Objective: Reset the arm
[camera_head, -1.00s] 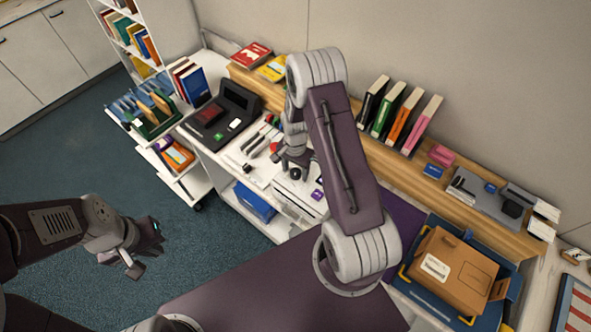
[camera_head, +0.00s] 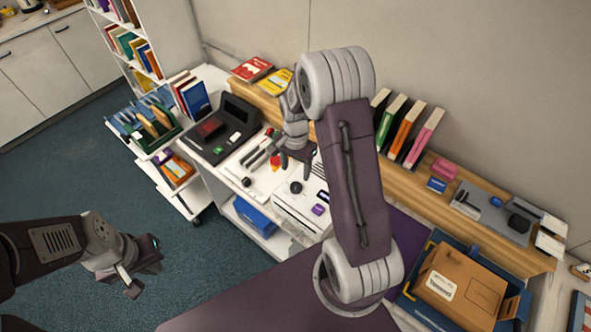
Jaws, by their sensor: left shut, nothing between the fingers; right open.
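My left gripper (camera_head: 137,279) is at the lower left, over the blue carpet. It is shut and empty, apart from any object. My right arm rises through the middle of the view and bends over the white desk. My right gripper (camera_head: 293,167) is open and empty, pointing down above the desk items; its fingertips are small in the picture. My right arm hides part of the desk and the shelf behind it.
A black device (camera_head: 226,128) stands on the desk, with a white box (camera_head: 301,207) to its right. Books (camera_head: 402,124) stand on the wooden shelf (camera_head: 461,217). A brown case (camera_head: 459,286) lies in a blue tray at lower right. A cart (camera_head: 180,190) stands left; carpet is clear.

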